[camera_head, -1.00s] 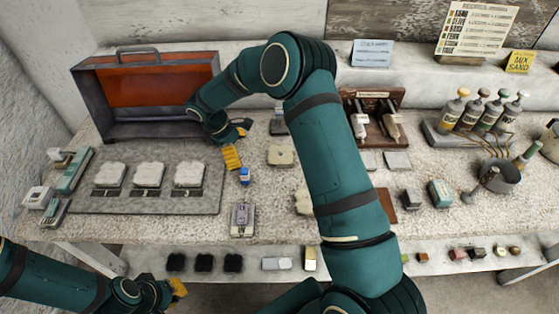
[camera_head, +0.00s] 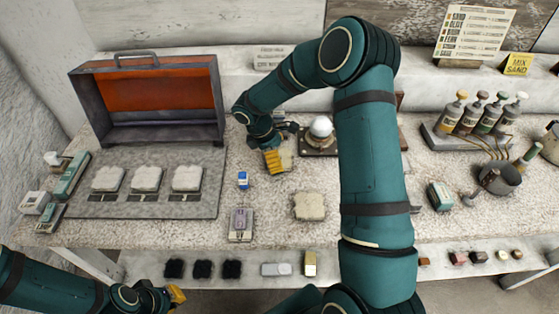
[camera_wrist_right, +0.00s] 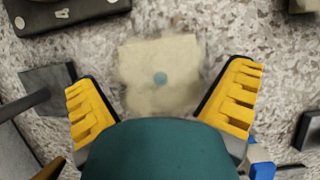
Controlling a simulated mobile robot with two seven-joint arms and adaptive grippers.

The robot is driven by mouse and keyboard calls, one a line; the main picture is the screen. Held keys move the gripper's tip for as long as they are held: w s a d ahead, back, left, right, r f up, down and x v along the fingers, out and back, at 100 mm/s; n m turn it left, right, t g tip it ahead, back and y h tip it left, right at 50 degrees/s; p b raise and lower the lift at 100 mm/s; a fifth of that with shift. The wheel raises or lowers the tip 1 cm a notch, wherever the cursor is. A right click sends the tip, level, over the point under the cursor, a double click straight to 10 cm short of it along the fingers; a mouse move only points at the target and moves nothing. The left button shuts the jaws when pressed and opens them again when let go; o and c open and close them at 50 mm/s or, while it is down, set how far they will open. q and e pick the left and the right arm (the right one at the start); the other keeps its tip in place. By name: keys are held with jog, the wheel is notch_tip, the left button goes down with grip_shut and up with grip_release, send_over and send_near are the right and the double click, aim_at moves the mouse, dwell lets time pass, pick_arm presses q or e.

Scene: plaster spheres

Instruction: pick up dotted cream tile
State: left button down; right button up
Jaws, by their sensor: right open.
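The dotted cream tile (camera_wrist_right: 161,60) lies on the speckled bench in the right wrist view, square with rough edges and a teal dot in its middle. In the head view the tile (camera_head: 288,157) is partly hidden by my right gripper (camera_head: 272,162). That gripper is open and empty, and in the wrist view its yellow fingers (camera_wrist_right: 162,84) stand apart on either side of the tile's near part. A second cream tile (camera_head: 310,206) lies nearer the bench front. My left gripper (camera_head: 176,295) is low at the left; its opening is unclear.
A blue-capped small bottle (camera_head: 243,180) and a grey-purple device (camera_head: 241,224) are left of the second tile. A dark stand with a white sphere (camera_head: 320,127) is just behind. An open orange-lined case (camera_head: 148,100) and a grey board (camera_head: 140,210) with white blocks are left.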

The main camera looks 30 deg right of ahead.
jog(key=shift+f, duration=0.45)
jog(key=c, duration=1.2)
jog(key=shift+r, duration=0.1)
jog(key=shift+c, duration=0.3)
jog(key=shift+r, duration=0.15)
